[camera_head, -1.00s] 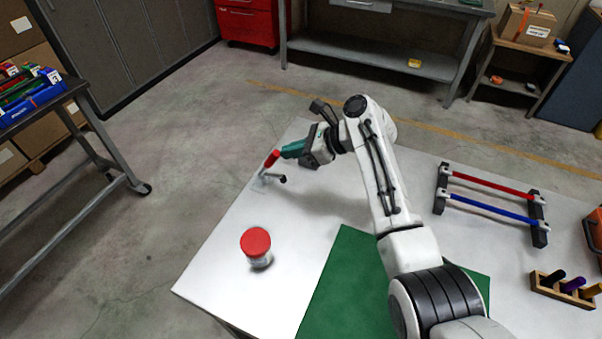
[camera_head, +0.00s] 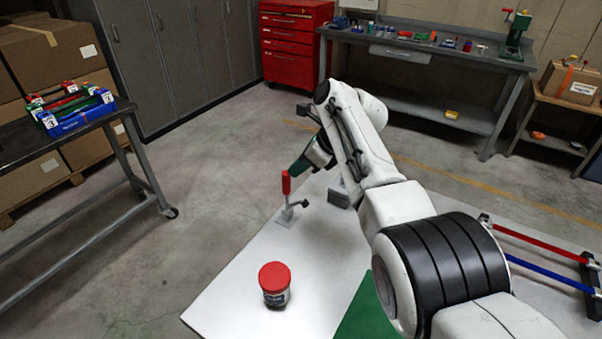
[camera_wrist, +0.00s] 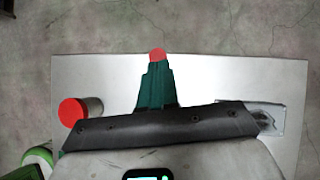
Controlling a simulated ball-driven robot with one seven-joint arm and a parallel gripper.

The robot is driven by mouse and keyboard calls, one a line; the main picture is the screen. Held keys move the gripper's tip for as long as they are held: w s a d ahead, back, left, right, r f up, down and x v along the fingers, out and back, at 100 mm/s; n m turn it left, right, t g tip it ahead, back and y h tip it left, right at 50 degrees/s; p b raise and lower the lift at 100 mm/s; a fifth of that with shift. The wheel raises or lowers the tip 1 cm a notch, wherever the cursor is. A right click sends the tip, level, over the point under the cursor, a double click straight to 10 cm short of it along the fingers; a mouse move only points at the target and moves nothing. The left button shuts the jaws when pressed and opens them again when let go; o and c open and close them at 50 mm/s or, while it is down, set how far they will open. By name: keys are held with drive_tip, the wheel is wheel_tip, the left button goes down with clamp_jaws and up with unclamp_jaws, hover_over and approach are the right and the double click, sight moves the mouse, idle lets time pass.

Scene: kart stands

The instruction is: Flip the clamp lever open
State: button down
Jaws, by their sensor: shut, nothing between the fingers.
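The clamp stands near the table's far left edge in the head view. Its red-handled lever (camera_head: 286,184) points up, about upright, above a small grey metal base (camera_head: 285,218). My gripper (camera_head: 297,168) has green fingers, which are shut and empty. They sit just right of the lever's upper part; whether they touch it I cannot tell. In the wrist view the round red lever end (camera_wrist: 158,55) shows just beyond the shut green fingertips (camera_wrist: 156,70). The rest of the clamp is hidden there.
A jar with a red lid (camera_head: 274,282) stands on the white table (camera_head: 232,290) in front of the clamp. A green mat (camera_head: 362,315) lies to the right, partly behind my arm. A rack with red and blue bars (camera_head: 540,262) stands farther right.

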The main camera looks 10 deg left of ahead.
drive_tip(key=shift+w+a, duration=0.1)
drive_tip(key=shift+a, duration=0.15)
idle(0.4)
drive_tip(key=shift+r, duration=0.15)
drive_tip(key=p+v, duration=1)
drive_tip(key=shift+w+a+r, duration=0.15)
drive_tip(key=shift+a+r, duration=0.05)
idle(0.4)
